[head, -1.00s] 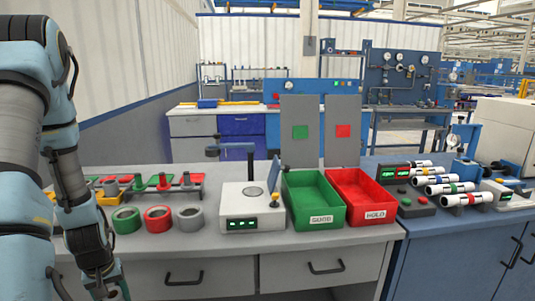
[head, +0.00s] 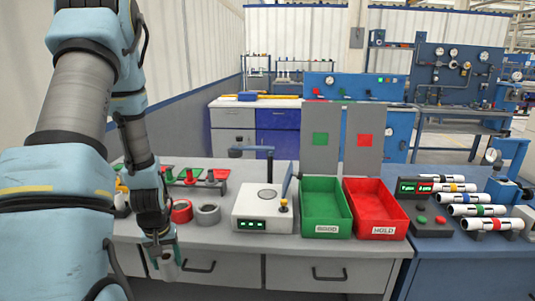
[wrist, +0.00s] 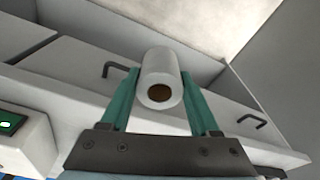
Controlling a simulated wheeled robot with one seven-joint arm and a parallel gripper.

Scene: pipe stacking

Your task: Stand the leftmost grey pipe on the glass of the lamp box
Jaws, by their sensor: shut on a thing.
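The lamp box (head: 248,212) is a white box with a green display and a round glass (head: 267,193) on its top; nothing stands on the glass. My gripper (head: 162,250) is left of the box and lower, in front of the bench's drawers. It is shut on a pale grey pipe (head: 168,270). In the wrist view the pipe (wrist: 160,68) sits between the two teal fingers, its open end with a brownish bore facing the camera. The pipe is clear of the bench top.
A red ring (head: 181,211) and a grey ring (head: 208,214) lie left of the box. A post with an arm (head: 269,165) rises behind it. A green bin (head: 325,228) and a red bin (head: 376,215) stand to its right. A drawer handle (head: 199,268) is near my gripper.

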